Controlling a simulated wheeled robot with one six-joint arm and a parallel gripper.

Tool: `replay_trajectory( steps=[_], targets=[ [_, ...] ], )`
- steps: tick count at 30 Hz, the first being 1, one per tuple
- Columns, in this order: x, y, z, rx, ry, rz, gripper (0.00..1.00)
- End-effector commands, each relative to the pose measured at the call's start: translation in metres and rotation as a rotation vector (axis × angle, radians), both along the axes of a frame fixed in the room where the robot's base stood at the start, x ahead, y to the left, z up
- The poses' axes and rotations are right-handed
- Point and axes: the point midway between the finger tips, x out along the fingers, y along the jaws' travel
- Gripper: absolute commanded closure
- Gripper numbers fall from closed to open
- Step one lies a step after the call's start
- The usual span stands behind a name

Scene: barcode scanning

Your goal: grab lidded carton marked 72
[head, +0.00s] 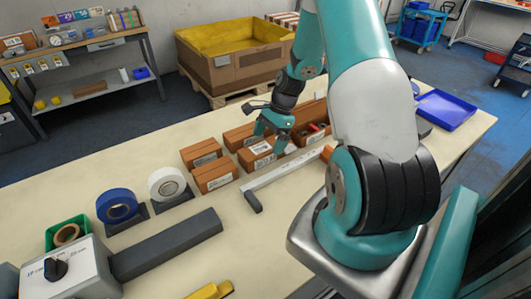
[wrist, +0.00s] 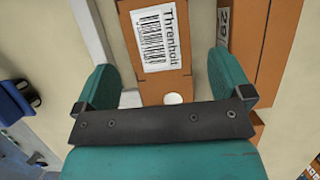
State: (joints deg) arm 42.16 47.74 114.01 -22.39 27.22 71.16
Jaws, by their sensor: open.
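Several brown lidded cartons stand on the table. My gripper (head: 271,139) is open above the front carton (head: 256,156) of the middle group. In the wrist view, a brown carton (wrist: 157,88) with a white barcode label reading "Threnbolt" lies between the two spread fingers of my gripper (wrist: 165,82). I cannot tell whether the fingers touch its sides. A second brown carton (wrist: 245,75) lies just right of it, with a partly hidden label on its side. I cannot read the number 72 on any carton.
Two more cartons (head: 211,177) stand to the left. An open box with small items (head: 313,134) is at the right. Blue tape (head: 117,206), white tape (head: 167,184) and a grey bar (head: 166,243) lie nearer. A blue tray (head: 446,110) is far right.

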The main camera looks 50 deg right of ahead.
Motion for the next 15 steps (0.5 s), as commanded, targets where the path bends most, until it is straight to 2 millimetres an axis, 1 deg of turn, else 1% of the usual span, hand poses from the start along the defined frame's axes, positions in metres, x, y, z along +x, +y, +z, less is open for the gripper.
replay_trajectory(
  steps=[6,9,15],
  targets=[
    [0.003,0.013,-0.028,0.004,0.004,0.002,0.03],
    [0.004,0.016,-0.039,0.003,0.002,0.001,0.03],
    [0.005,0.017,-0.044,0.000,-0.001,0.000,0.03]
  ],
)
